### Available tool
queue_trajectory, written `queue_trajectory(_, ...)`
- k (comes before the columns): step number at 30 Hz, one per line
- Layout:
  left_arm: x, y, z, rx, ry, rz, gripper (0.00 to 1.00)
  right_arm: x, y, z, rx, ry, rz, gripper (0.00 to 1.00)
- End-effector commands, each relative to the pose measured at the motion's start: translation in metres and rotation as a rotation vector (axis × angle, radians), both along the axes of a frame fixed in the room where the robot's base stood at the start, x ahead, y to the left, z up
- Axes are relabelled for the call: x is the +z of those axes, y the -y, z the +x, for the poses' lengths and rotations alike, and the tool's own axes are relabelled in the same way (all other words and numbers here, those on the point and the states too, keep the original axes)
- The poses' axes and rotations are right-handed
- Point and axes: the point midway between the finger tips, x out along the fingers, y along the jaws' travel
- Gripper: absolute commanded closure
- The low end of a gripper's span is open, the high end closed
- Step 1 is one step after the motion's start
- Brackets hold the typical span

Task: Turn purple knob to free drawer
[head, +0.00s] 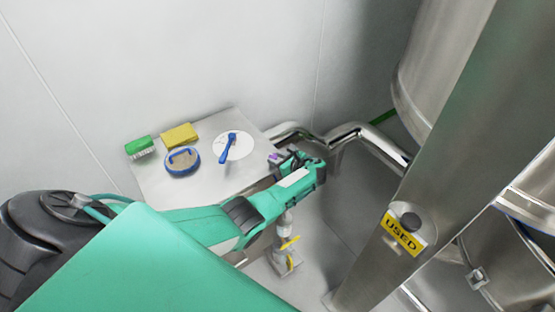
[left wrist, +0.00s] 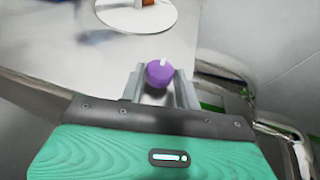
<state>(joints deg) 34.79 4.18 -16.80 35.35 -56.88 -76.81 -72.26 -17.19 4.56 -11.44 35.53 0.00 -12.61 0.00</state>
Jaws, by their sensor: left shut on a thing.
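The purple knob (left wrist: 159,73) has a white mark on it and sits between the two fingers of my left gripper (left wrist: 160,85) in the left wrist view. The fingers are shut on it from both sides. In the head view my left gripper (head: 284,160) is at the right edge of the grey worktop, and only a small bit of the purple knob (head: 274,157) shows past it. The drawer cannot be made out; my arm covers much of the front of the worktop. My right gripper is in neither view.
On the worktop (head: 155,192) are a green brush (head: 139,145), a yellow sponge (head: 180,135), a blue-rimmed round item (head: 182,162) and a white disc (head: 240,149) with a blue tool (head: 229,148). Steel pipes (head: 365,135) run behind. A steel column with a USED sign (head: 403,234) stands right.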

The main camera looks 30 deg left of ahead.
Motion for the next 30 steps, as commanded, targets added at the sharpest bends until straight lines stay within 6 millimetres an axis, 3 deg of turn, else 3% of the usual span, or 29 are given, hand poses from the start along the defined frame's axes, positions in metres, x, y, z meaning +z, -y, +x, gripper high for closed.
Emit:
queue_trajectory(2,0.000,0.000,0.000,0.000,0.001,0.000,0.90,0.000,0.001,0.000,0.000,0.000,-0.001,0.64)
queue_trajectory(3,0.000,0.000,0.000,0.000,0.001,0.000,0.62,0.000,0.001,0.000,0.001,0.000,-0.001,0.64)
queue_trajectory(6,0.000,0.000,0.000,0.000,0.001,0.000,0.46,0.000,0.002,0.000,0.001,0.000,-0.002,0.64)
queue_trajectory(14,0.000,0.000,0.000,-0.001,0.001,0.000,0.46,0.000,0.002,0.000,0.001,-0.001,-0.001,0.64)
queue_trajectory(19,0.004,0.011,-0.002,-0.001,0.002,0.000,0.46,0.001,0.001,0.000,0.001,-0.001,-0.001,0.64)
queue_trajectory(30,0.032,0.081,-0.018,-0.003,0.003,-0.003,0.46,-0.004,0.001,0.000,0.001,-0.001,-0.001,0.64)
